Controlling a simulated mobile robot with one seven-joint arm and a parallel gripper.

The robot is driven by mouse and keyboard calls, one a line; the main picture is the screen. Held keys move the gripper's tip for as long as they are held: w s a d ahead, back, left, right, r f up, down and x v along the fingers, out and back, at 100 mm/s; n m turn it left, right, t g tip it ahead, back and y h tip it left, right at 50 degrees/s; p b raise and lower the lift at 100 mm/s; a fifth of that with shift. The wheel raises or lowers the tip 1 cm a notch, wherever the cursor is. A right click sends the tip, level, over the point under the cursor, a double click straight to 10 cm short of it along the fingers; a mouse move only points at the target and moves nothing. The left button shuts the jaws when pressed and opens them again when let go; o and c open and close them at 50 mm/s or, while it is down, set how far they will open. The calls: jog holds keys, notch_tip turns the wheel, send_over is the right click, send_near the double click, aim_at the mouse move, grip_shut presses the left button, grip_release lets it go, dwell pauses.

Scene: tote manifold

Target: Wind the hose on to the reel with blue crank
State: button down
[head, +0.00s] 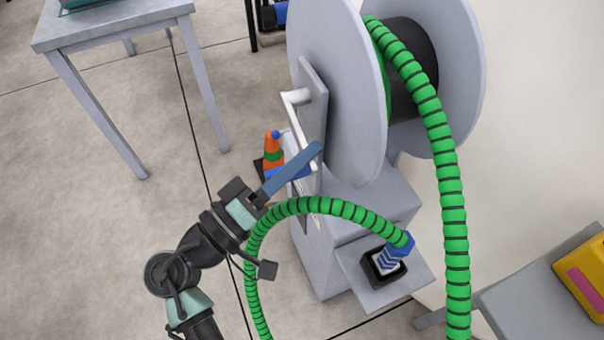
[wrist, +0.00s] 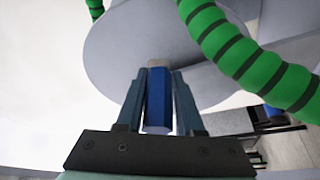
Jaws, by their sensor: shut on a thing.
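The reel (head: 335,90) has two large grey discs around a dark drum (head: 412,75) and stands on a grey pedestal. The green ribbed hose (head: 452,200) lies partly on the drum, hangs down on the right and arches back to a blue end piece (head: 398,250) at a black socket. The blue crank handle (head: 292,172) is at the reel's left face, partly hidden by my finger. My gripper (head: 306,160) reaches it from the lower left. In the wrist view, the gripper's fingers are shut on both sides of the blue handle (wrist: 158,100), before the grey disc (wrist: 120,50).
A white bent bar (head: 296,100) sticks out from the plate on the reel's left face. An orange cone-like object (head: 272,152) stands behind the handle. A grey table (head: 110,22) is at upper left. A yellow box (head: 585,272) sits at right. The left floor is open.

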jog(key=w+f+m+g+h+b, duration=0.2)
jog(key=m+b, duration=0.3)
jog(key=b, duration=0.4)
jog(key=w+a+f+m+g+h+b, duration=0.1)
jog(key=w+f+m+g+b, duration=0.1)
jog(key=m+b, duration=0.4)
jog(key=w+a+f+m+g+h+b, duration=0.1)
jog(key=m+b, duration=0.4)
jog(key=b, duration=0.8)
jog(key=shift+w+f+g+h+b, duration=0.3)
jog(key=shift+w+f+g+h, duration=0.1)
jog(key=shift+w+f+h, duration=0.35)
jog(key=shift+w+a+r+b, duration=0.1)
jog(key=shift+w+a+b, duration=0.15)
jog(key=shift+w, duration=0.3)
jog(key=shift+w+a+r+b, duration=0.15)
jog(key=shift+w+b, duration=0.2)
jog(key=shift+w, duration=0.2)
jog(key=c, duration=0.6)
grip_release()
jog(key=shift+f, duration=0.1)
jog(key=shift+a, duration=0.1)
